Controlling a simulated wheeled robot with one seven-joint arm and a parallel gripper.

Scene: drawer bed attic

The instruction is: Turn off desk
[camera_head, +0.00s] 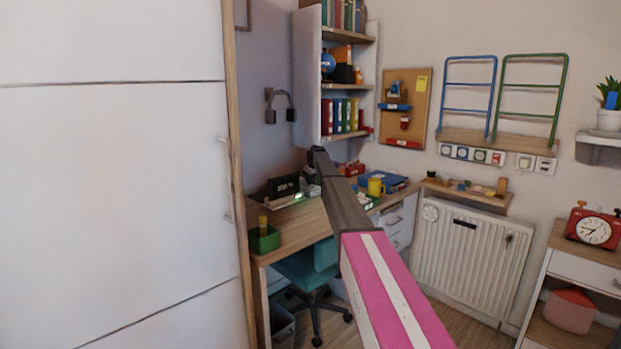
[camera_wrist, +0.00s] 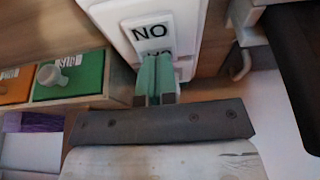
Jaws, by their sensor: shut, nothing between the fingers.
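The desk (camera_head: 297,226) stands against the back wall in the head view, with my arm stretched out over it. In the wrist view a white panel (camera_wrist: 198,60) carries a label (camera_wrist: 152,31) that reads "NO" as seen here. My gripper (camera_wrist: 155,66) is shut and empty, its pale green fingers right in front of this panel. The fingers cover part of a second marking below the label. I cannot tell whether they touch the panel. The gripper tip cannot be made out in the head view.
A dark display (camera_head: 284,188), a yellow mug (camera_head: 376,187) and a green box (camera_head: 264,239) stand on the desk. A teal chair (camera_head: 305,268) is at its front. Green and orange drawers (camera_wrist: 70,76) lie left of my fingers in the wrist view.

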